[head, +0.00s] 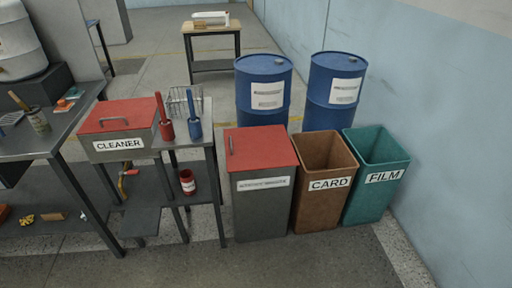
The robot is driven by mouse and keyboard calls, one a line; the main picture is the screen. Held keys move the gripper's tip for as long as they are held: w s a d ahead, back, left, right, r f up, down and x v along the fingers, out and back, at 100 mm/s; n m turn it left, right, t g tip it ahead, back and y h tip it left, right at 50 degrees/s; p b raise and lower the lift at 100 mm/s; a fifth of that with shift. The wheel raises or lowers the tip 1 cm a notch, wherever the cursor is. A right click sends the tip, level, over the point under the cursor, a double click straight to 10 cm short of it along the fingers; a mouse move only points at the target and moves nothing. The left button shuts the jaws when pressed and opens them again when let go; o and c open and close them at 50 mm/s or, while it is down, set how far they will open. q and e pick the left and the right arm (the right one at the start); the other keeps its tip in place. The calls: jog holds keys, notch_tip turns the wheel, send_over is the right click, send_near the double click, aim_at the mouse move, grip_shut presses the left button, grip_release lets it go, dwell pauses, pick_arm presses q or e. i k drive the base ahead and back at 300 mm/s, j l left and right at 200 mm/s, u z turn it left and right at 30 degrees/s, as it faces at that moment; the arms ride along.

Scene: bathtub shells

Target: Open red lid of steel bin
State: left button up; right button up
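A dark grey steel bin (262,211) stands on the floor in the middle of the head view, with a white label on its front that is too small to read. Its flat red lid (261,147) lies shut on top. Neither of my grippers is in view.
An open brown CARD bin (323,205) and an open teal FILM bin (370,198) stand right of the steel bin. Blue drums (263,92) stand behind. A side table (191,143) with red and blue tools is close on the left. Floor in front is clear.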

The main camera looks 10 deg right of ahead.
aim_at(254, 148)
jog(key=i+l+u, duration=0.15)
jog(key=i, duration=0.3)
jog(key=i+l+u, duration=0.15)
jog(key=i, duration=0.3)
